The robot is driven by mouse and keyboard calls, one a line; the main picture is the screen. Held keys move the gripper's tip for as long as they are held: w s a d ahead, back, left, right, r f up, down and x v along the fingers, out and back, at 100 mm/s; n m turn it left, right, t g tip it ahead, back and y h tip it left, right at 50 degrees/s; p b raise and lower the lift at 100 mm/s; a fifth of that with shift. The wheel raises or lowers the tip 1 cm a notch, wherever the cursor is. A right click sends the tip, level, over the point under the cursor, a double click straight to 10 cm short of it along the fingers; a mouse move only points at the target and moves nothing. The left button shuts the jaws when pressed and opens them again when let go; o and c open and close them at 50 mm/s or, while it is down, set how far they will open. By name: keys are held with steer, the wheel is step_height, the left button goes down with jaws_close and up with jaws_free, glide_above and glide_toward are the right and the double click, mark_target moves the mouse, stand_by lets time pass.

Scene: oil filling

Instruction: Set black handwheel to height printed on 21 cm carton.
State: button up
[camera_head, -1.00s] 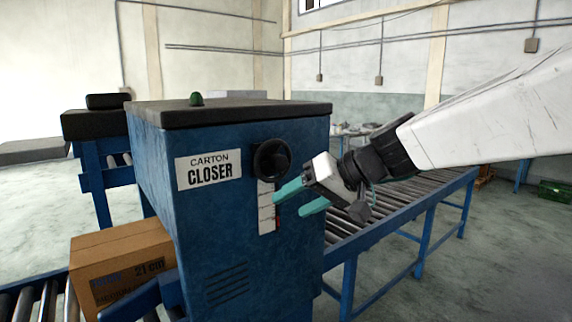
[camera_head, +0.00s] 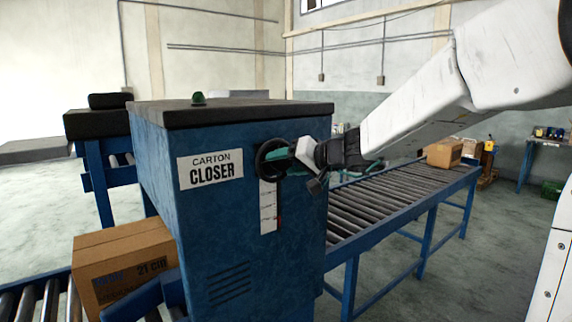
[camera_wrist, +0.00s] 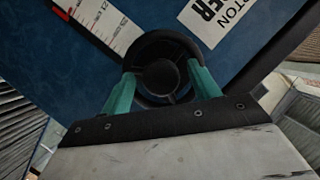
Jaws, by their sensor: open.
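The black handwheel (camera_head: 268,158) is on the front of the blue carton closer (camera_head: 205,250). It also shows in the wrist view (camera_wrist: 160,42), tilted in the picture. My gripper (camera_head: 287,163) is open at the handwheel. In the wrist view my gripper's teal fingers (camera_wrist: 162,85) reach to either side of the wheel's hub, over the lower rim; I cannot tell whether they touch it. A white scale (camera_head: 268,207) with a red pointer (camera_head: 279,222) is below the wheel. The carton (camera_head: 130,265) printed "21 cm" sits on the roller conveyor at the lower left.
A roller conveyor (camera_head: 385,205) runs from behind the closer to the right, with another carton (camera_head: 444,153) at its far end. A "CARTON CLOSER" sign (camera_head: 210,169) is left of the wheel. Open floor lies in front of the conveyor.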

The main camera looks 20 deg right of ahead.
steer(key=shift+c, duration=0.3)
steer(key=shift+a, duration=0.1)
steer(key=c, duration=0.9)
steer(key=shift+f+m, duration=0.1)
steer(key=shift+m, duration=0.2)
steer(key=m+y, duration=0.2)
steer(key=shift+m, duration=0.4)
steer(key=m+t+y, duration=0.1)
steer(key=m, duration=0.2)
steer(key=shift+f+m, duration=0.1)
steer(key=shift+m, duration=0.3)
steer(key=m, duration=0.2)
steer(key=m+t+y, duration=0.1)
steer(key=m, duration=0.1)
steer(key=shift+f+y, duration=0.1)
steer(key=shift+y, duration=0.2)
steer(key=m+t, duration=0.2)
steer(key=m, duration=0.3)
steer(key=shift+m, duration=0.3)
steer(key=shift+t, duration=0.4)
